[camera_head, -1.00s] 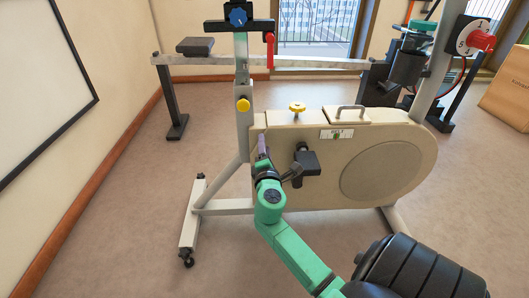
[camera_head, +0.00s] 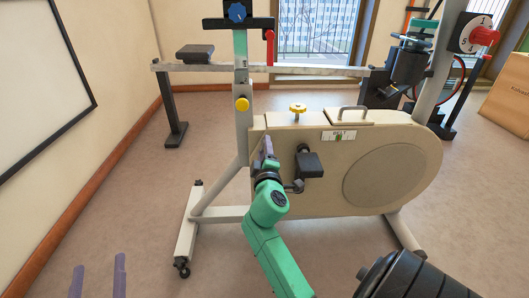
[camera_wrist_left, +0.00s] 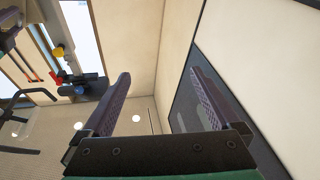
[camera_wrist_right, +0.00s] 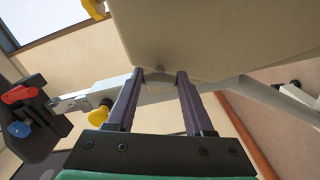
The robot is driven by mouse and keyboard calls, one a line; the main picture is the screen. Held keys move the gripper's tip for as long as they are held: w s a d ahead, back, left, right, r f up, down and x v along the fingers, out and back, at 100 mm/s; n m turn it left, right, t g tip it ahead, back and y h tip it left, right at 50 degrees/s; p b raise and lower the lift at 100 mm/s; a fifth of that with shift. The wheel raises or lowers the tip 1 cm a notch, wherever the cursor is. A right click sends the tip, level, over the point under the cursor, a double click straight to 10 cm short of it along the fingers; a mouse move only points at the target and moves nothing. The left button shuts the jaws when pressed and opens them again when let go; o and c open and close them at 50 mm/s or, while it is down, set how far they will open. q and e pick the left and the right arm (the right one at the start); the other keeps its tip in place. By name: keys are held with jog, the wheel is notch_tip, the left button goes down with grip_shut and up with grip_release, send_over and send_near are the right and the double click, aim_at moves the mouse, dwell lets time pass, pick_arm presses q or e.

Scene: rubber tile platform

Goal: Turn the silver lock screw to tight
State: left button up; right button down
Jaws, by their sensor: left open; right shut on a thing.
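My right gripper (camera_head: 267,148) is at the front edge of the beige flywheel housing (camera_head: 300,185) of an exercise bike. In the right wrist view its two purple fingers (camera_wrist_right: 158,75) reach up to the housing and are shut on a small grey rounded piece (camera_wrist_right: 158,77), which looks like the silver lock screw. The fingers hide most of the piece in the head view, and how far it is turned cannot be told. My left gripper (camera_head: 98,264) is open and empty at the lower left; its spread fingers also show in the left wrist view (camera_wrist_left: 158,75).
A yellow knob (camera_head: 298,109) stands on the housing and another (camera_head: 242,104) on the seat post. A black pedal (camera_head: 309,165) sits close right of my right gripper. A red-knobbed dial (camera_head: 484,36) is at upper right. Floor at left is clear.

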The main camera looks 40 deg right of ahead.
pick_arm(q)
notch_tip(320, 180, up, 10)
jog(key=a+t, duration=0.1)
jog(key=t, duration=0.2)
jog(key=shift+w+f+m+h+b, duration=0.2)
jog(key=shift+w+m+h+b, duration=0.15)
jog(key=shift+w+h, duration=0.1)
pick_arm(e)
jog(key=shift+f+m, duration=0.15)
jog(key=shift+m, duration=0.85)
jog(key=shift+c, duration=1.4)
grip_release()
pick_arm(q)
jog(key=shift+a, duration=0.1)
